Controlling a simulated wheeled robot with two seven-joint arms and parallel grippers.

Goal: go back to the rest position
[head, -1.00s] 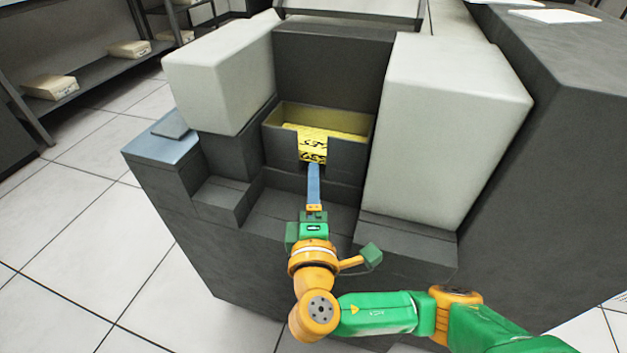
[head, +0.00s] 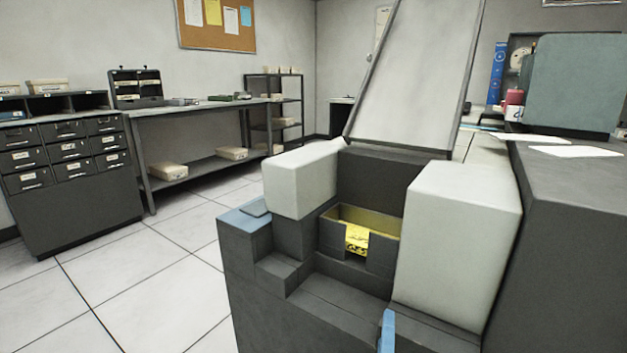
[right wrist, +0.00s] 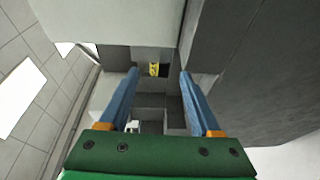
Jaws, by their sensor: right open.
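My right gripper (right wrist: 160,85) is open in the right wrist view, its two blue fingers apart with nothing between them. In the head view only a blue fingertip of it (head: 387,332) shows at the bottom edge, in front of the card machine (head: 335,302). Yellow printed cards (head: 357,239) lie in the machine's dark hopper (head: 329,236). The yellow also shows small in the right wrist view (right wrist: 154,69), beyond the fingers and apart from them. My left gripper is not in view.
White blocks stand left (head: 300,180) and right (head: 455,245) of the hopper. A tall pale panel (head: 415,70) leans behind it. A drawer cabinet (head: 70,180) and a workbench (head: 190,112) line the back left. The tiled floor (head: 130,270) at left is clear.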

